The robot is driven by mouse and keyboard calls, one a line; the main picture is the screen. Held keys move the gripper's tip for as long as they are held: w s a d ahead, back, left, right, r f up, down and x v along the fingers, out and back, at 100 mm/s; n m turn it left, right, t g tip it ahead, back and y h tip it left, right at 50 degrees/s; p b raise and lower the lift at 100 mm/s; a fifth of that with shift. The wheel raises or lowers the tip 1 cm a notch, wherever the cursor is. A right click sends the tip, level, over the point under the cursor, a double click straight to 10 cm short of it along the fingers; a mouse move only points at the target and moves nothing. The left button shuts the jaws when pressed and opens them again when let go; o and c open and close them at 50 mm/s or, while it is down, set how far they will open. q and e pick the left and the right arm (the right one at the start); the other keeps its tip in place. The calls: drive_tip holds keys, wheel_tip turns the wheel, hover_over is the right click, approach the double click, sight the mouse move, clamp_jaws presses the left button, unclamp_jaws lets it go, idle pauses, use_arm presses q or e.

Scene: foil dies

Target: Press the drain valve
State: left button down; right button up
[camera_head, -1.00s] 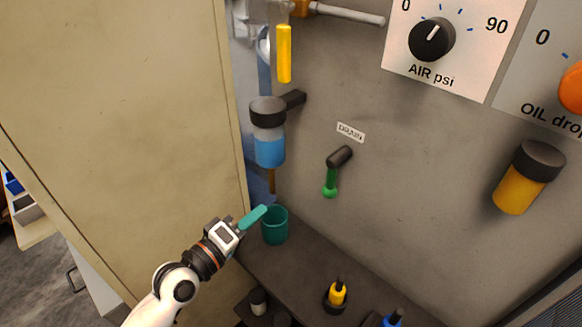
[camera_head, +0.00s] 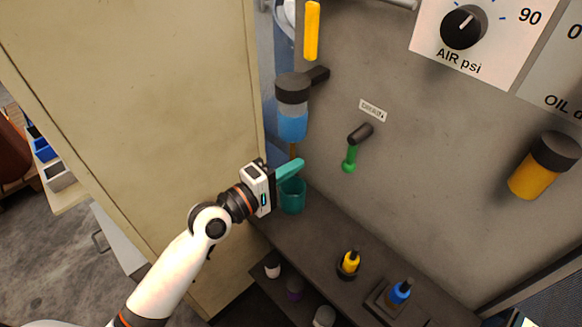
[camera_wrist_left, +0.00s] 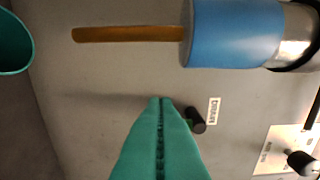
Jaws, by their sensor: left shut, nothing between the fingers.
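The drain valve is a black stub (camera_head: 360,132) on the grey panel with a green lever (camera_head: 350,158) hanging from it. A small DRAIN label (camera_head: 372,110) sits just above it. In the left wrist view the black stub (camera_wrist_left: 196,120) shows just right of the fingertips, beside the label (camera_wrist_left: 213,110); the green lever is not seen there. My left gripper (camera_head: 301,164) has teal fingers, shut and empty. It is left of the green lever, apart from it, and overlaps the teal cup's rim in the head view. My right gripper is not in view.
A blue-filled bowl (camera_head: 292,126) with a brown tube hangs above the teal cup (camera_head: 293,199). The cup's rim shows in the wrist view (camera_wrist_left: 28,58). A beige cabinet side (camera_head: 130,100) stands left. Yellow (camera_head: 349,263) and blue bottles (camera_head: 400,291) stand below.

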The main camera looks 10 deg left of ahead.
sight(356, 150)
use_arm(q)
drive_tip(key=w+d+p, duration=0.3)
drive_tip(key=d, duration=0.4)
drive_tip(key=shift+w+d, duration=0.2)
drive_tip(key=shift+d, duration=0.2)
